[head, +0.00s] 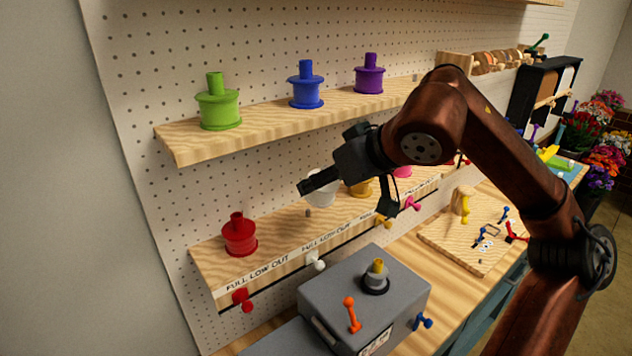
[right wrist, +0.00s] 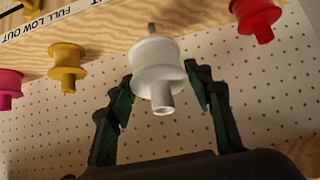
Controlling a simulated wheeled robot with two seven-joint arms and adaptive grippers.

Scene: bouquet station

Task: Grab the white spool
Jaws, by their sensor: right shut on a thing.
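The white spool (head: 322,190) is held by my right gripper (head: 318,181) just above the lower shelf, partly hidden behind the fingers in the head view. In the right wrist view, which looks upside down, the white spool (right wrist: 157,72) sits between the two dark fingers of my right gripper (right wrist: 160,75), one on each side. A short bare peg (head: 307,213) shows on the shelf beside and below the spool. My left gripper is in neither view.
The lower shelf (head: 275,244) also carries a red spool (head: 239,236), a yellow spool (head: 359,188) and a pink one (head: 402,171). The upper shelf (head: 262,118) above holds green, blue and purple spools. A grey box (head: 340,275) with small levers stands below on the bench.

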